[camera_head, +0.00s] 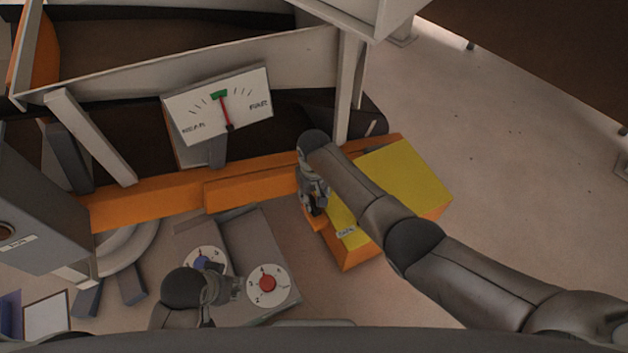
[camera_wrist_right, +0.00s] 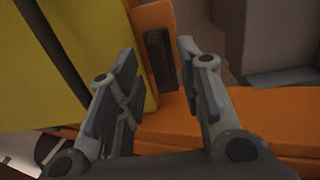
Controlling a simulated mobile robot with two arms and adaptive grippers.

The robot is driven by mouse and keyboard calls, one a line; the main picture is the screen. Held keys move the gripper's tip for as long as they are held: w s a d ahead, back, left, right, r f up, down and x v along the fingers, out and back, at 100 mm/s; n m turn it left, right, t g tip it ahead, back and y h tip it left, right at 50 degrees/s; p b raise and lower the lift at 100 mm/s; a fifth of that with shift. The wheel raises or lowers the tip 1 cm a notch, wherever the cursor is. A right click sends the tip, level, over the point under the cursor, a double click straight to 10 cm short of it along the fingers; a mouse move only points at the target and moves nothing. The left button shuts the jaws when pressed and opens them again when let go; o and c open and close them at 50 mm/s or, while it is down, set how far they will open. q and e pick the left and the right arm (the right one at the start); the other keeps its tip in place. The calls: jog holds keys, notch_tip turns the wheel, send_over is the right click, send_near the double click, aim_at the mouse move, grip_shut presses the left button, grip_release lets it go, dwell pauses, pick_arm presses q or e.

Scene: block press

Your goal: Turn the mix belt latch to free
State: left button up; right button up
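A dark, narrow, upright latch-like handle (camera_wrist_right: 158,60) sits on an orange panel in the right wrist view. I cannot read a name on it. My right gripper (camera_wrist_right: 160,75) is open, with its two fingers apart on either side of the handle in the picture; no contact shows. In the head view my right gripper (camera_head: 312,200) is at the left side of the yellow-topped orange box (camera_head: 405,175), and it hides the handle there. My left gripper (camera_head: 232,288) is low beside the two dials; its fingers are too small to judge.
A blue-knobbed dial (camera_head: 205,260) and a red-knobbed dial (camera_head: 267,284) sit on a grey panel. A gauge (camera_head: 218,105) with a red needle stands behind an orange beam (camera_head: 150,200). A grey box (camera_head: 45,215) is at left. Floor is open at right.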

aim_at(314, 202)
notch_tip(314, 202, up, 9)
dwell(0.3)
jog(key=shift+f, duration=0.15)
dwell(0.3)
